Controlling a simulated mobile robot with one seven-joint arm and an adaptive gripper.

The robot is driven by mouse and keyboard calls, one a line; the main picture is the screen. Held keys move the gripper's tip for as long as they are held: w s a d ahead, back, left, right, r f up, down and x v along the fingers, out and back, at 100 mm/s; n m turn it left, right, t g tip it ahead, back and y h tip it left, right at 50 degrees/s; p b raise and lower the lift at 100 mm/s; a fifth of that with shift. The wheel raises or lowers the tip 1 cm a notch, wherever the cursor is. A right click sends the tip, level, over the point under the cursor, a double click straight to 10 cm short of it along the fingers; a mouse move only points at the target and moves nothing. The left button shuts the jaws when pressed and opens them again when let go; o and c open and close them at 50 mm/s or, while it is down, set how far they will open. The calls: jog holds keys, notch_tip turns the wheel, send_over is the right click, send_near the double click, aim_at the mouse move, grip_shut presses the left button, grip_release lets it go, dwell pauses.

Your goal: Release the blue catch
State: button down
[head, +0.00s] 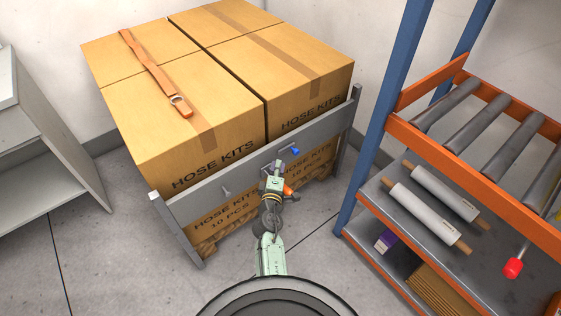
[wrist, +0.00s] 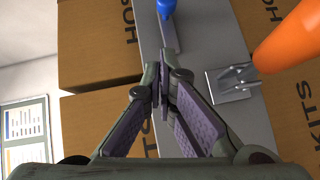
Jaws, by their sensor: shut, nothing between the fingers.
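The blue catch (head: 295,151) is a small blue knob on the upper part of the grey metal gate (head: 240,172), right of its middle. In the wrist view the blue knob (wrist: 166,8) shows at the top edge, at the end of a grey bar, partly cut off. My gripper (head: 278,166) is just left of and below the knob, in front of the gate. In the wrist view my gripper (wrist: 162,88) has its fingertips together, with nothing between them. The knob lies beyond the fingertips, apart from them in that picture.
An orange handle (wrist: 288,40) with a metal bracket (wrist: 233,82) is right of my fingers. Hose kit boxes (head: 200,120) stand behind the gate, with a brown strap (head: 153,72) on top. A blue and orange roller rack (head: 372,150) stands at right, a grey shelf (head: 40,150) at left.

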jog(key=d+f+b+v, duration=0.1)
jog(key=v, duration=0.5)
jog(key=shift+s+a+r, duration=0.25)
jog(key=shift+a+r, duration=0.2)
jog(key=shift+r, duration=0.05)
